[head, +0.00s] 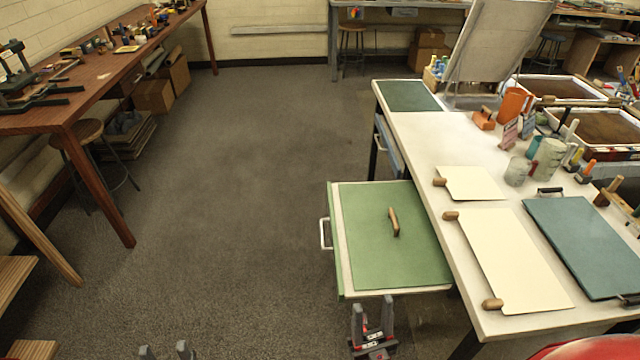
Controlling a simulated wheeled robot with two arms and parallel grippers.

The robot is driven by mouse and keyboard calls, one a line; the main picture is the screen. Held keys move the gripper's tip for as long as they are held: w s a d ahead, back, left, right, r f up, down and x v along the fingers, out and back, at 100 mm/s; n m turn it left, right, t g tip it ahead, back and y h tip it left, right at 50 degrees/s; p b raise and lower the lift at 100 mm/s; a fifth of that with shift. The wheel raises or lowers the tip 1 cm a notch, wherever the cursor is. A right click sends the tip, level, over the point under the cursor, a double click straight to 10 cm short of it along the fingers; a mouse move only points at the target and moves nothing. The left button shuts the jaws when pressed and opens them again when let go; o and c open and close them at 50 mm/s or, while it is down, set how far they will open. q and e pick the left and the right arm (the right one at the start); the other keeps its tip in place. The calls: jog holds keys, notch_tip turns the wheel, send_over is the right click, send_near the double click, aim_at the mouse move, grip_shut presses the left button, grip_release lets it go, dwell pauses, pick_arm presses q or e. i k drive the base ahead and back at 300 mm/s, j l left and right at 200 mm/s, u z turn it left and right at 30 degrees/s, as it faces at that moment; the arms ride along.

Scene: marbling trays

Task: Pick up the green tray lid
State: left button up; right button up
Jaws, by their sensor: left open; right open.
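The green tray lid (380,258) lies flat on a pale tray (346,284) that juts out from the left side of the white table. A short wooden handle (393,222) stands near the middle of the lid. My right gripper (373,312) is open and empty just in front of the tray's near edge, with its fingers pointing toward it. My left gripper (166,350) is open over the floor at the bottom edge, well left of the lid; only its fingertips show.
The white table (428,139) holds cream boards (510,262) with wooden handles, a teal board (590,245), tools and cups. A white pull handle (323,234) sticks out at the tray's left side. A wooden workbench (95,85) stands left. The floor between is clear.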

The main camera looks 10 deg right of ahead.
aim_at(393, 242)
jog(key=i+j+z, duration=0.25)
jog(key=z, duration=0.2)
jog(key=i+j+z, duration=0.15)
jog(key=j+z, duration=0.25)
